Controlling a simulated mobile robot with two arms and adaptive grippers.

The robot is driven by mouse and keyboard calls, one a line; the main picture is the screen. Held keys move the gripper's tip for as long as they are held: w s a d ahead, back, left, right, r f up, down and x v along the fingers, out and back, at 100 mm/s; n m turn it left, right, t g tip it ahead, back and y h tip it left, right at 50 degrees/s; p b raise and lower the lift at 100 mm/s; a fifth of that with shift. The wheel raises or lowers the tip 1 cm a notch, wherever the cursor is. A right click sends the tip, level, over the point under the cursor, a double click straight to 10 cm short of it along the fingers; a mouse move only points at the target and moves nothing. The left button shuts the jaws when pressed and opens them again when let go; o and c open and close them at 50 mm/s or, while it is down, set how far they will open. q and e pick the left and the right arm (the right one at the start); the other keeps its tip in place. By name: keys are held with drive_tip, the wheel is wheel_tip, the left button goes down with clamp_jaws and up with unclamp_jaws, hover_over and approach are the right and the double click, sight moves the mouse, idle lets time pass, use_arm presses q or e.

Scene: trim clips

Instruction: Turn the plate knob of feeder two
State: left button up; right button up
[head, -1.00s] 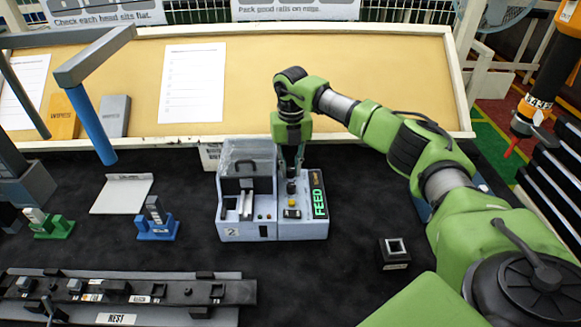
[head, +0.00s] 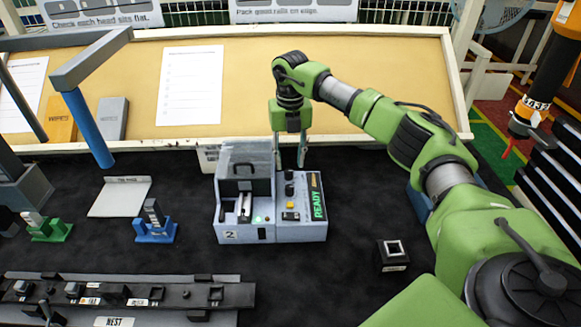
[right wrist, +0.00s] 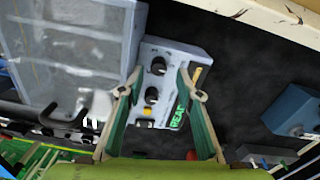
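Feeder two (head: 262,230) is a pale blue-grey box marked 2, with a clear cover on its left part. Its right-hand panel has two black knobs, an upper one (head: 289,175) and a lower one (head: 289,189), a yellow button (head: 290,206) and a display (head: 317,205) reading READY. Their labels are too small to tell which is the plate knob. My right gripper (head: 289,163) is open and empty, raised above the panel's back end. In the right wrist view the knobs (right wrist: 151,95) show between its spread fingers, apparently untouched. My left gripper is not in view.
A small dark block with a square opening (head: 393,253) lies right of the feeder. A blue stand (head: 156,230) and a green stand (head: 48,230) are to its left. The nest rail (head: 170,293) runs along the front left. Dark mat between them is clear.

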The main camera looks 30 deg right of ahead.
sight(291, 170)
wheel_tip(291, 170, up, 4)
drive_tip(key=shift+f, duration=0.25)
drive_tip(key=shift+r, duration=0.25)
drive_tip(key=shift+d, duration=0.1)
drive_tip(key=shift+s, duration=0.1)
